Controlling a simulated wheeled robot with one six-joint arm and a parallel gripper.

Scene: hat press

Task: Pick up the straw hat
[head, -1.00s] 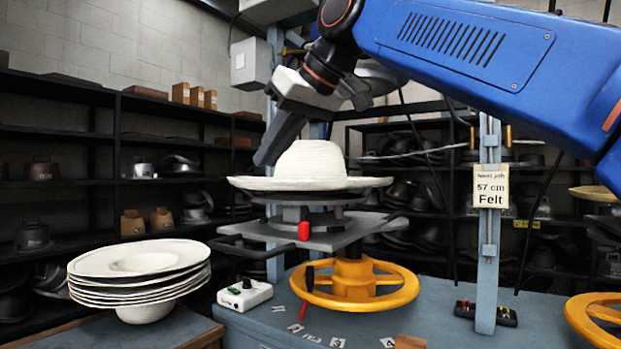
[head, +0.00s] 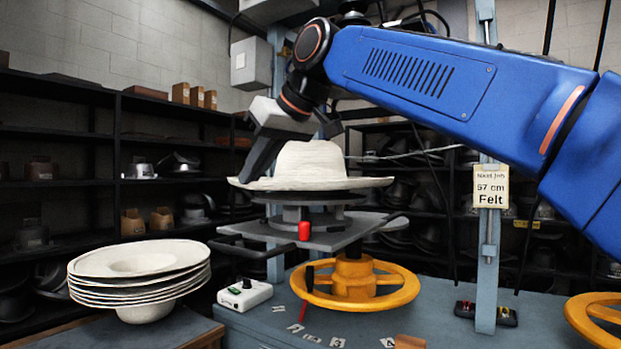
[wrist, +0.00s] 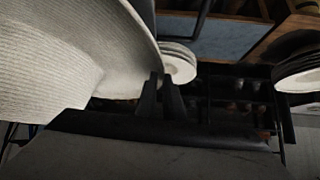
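The straw hat (head: 310,165), pale with a wide brim and rounded crown, sits upright on a dark round plate of the press. In the wrist view the hat (wrist: 60,65) fills the upper left, its brim edge close to the fingers. My gripper (head: 246,178) points down and left in the head view, its tip at the left edge of the brim. In the wrist view the two dark fingers of my gripper (wrist: 162,76) show a narrow gap between their tips. Whether the brim lies between them or just beside them is hard to see.
A stack of pale hat shapes (head: 140,260) stands at the left on a bench. Below the hat are a grey plate (head: 330,236) and a yellow handwheel (head: 375,290). A blue-grey post with a "57 cm Felt" sign (head: 491,187) stands at the right. Dark shelves (head: 70,150) line the back.

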